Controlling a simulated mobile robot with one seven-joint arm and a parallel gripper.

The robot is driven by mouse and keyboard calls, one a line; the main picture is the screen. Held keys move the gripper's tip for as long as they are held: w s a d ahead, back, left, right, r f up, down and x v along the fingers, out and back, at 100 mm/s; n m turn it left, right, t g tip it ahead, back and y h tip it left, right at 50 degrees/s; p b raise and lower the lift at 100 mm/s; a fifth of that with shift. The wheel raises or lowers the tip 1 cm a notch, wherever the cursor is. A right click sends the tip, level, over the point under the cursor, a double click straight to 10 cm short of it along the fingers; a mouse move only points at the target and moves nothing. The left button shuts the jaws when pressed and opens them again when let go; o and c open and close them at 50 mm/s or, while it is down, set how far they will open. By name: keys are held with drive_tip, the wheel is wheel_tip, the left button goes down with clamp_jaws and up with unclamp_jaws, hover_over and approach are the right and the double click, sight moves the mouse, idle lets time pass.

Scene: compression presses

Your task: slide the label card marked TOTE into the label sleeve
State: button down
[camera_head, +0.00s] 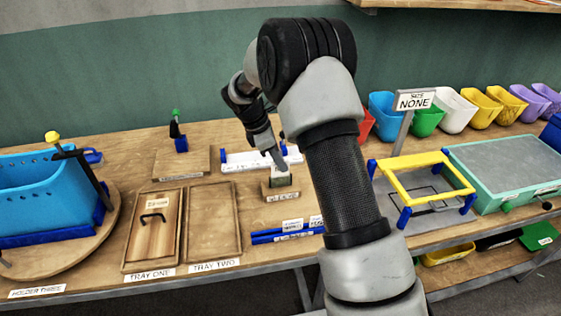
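My gripper (279,163) points down at the middle of the bench, just above a small wooden block (270,192) with a dark greenish piece on top. The fingers are small and partly merged in view, so I cannot tell whether they are open or hold something. No card can be read as TOTE. Small white labels lie at the blue bars (263,236) near the front edge, and another white label (157,203) is in tray one. I cannot tell for sure which thing is the label sleeve. A white strip with blue ends (235,163) lies behind the gripper.
A blue tote (40,190) sits on a round wooden board at left. Tray one (130,235) holds a handled wooden panel; tray two (212,222) is empty. A NONE sign (413,101), yellow frame (400,187) and green-edged box (508,165) stand right. My arm hides the middle right.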

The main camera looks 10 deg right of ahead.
drive_tip(key=shift+f+b, duration=0.5)
drive_tip(key=shift+f, duration=0.5)
drive_tip(key=c, duration=1.9)
unclamp_jaws()
drive_tip(key=shift+c, duration=0.2)
drive_tip(key=p+v, duration=0.1)
drive_tip(key=v, duration=1.6)
drive_tip(key=shift+a+r, duration=0.15)
drive_tip(key=shift+r, duration=0.05)
